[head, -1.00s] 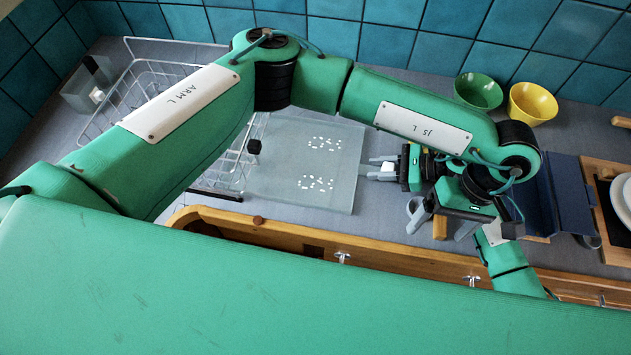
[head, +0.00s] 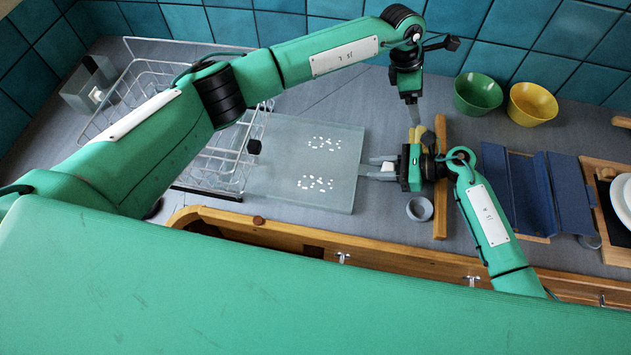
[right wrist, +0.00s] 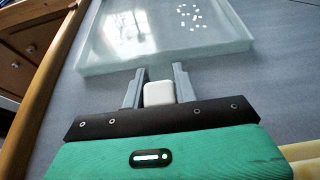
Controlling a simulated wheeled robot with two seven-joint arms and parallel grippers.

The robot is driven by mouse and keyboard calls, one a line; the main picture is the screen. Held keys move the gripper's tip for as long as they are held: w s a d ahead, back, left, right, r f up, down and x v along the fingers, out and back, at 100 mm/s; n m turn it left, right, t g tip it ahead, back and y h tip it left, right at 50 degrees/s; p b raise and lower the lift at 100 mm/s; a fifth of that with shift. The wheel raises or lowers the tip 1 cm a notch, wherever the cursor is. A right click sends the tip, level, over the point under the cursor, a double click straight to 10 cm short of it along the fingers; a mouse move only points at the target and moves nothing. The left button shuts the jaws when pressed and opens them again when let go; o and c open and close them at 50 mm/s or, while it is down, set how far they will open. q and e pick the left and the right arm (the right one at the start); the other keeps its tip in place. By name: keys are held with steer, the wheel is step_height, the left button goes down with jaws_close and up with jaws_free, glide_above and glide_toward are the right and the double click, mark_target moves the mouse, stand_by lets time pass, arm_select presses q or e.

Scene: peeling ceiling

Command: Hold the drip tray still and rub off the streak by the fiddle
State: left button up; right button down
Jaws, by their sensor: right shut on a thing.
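The drip tray (head: 270,190) is a pale translucent slab with white dotted marks, flat on the counter. My left gripper (head: 413,118) points down behind my right one. A yellow thing (head: 417,134), perhaps a sponge, is at its fingertips; whether the fingers close on it is unclear. The fiddle appears to be the wooden rail (head: 440,218), partly hidden by my right gripper. I cannot make out the streak.
A white wire rack (head: 150,85) stands left of the tray. A grey ring-shaped thing (head: 420,209) lies left of the rail. Green (head: 478,93) and yellow (head: 532,103) bowls stand at the back. A blue folded thing (head: 540,190) is to the right. The counter behind the tray is clear.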

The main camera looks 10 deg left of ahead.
mark_target(420, 134)
arm_select(q)
steer(key=x, duration=1.2)
steer(key=shift+a, duration=0.1)
steer(key=shift+c, duration=0.2)
steer(key=c, duration=1.6)
steer(key=shift+r, duration=3)
steer(key=shift+c, duration=0.2)
steer(key=s+a+n+t+y, duration=0.1)
steer(key=s+a+n, duration=0.5)
steer(key=a, duration=0.3)
steer(key=s+a+r+n+t+y, duration=0.1)
steer(key=s+a+n+t+y, duration=0.1)
steer(key=s+a+n, duration=0.4)
steer(key=s+a+r+n+t+y, duration=0.1)
steer(key=s+a+n, duration=0.5)
steer(key=a, duration=0.8)
steer(key=shift+s+r+t+y, duration=0.25)
steer(key=shift+s+t+y, duration=0.05)
steer(key=shift+s, duration=0.2)
